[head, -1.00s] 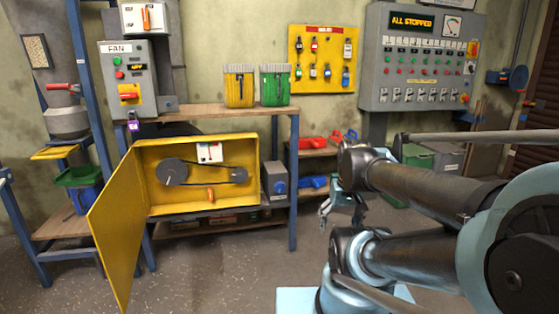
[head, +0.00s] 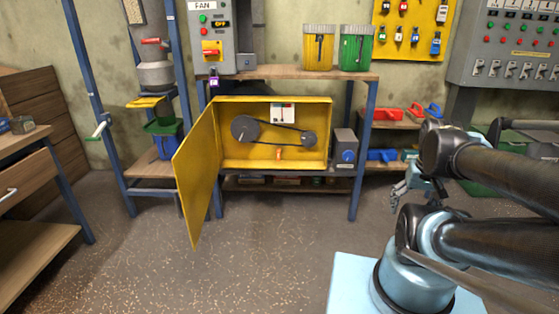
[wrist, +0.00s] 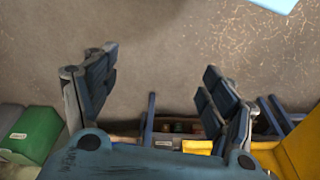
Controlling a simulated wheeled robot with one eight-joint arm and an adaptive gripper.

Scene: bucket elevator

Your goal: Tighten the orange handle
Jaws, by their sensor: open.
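The small orange handle (head: 278,153) sits low inside an open yellow box, below a belt that runs over two dark pulleys (head: 245,128). The yellow box (head: 326,135) is on the blue-framed bench, and its door (head: 197,170) hangs open to the left. My gripper (head: 405,188) is to the right of the box, well apart from the handle and partly hidden by my arm. In the wrist view my gripper (wrist: 160,90) has its fingers spread, with nothing between them. A yellow edge (wrist: 197,147) shows below the right finger; the handle does not show there.
A grey motor box with a blue knob (head: 346,152) stands right of the yellow box. Yellow (head: 318,48) and green (head: 357,49) containers stand on the bench top (head: 285,73). A wooden workbench (head: 25,147) is at the left. The floor (head: 240,260) in front is clear.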

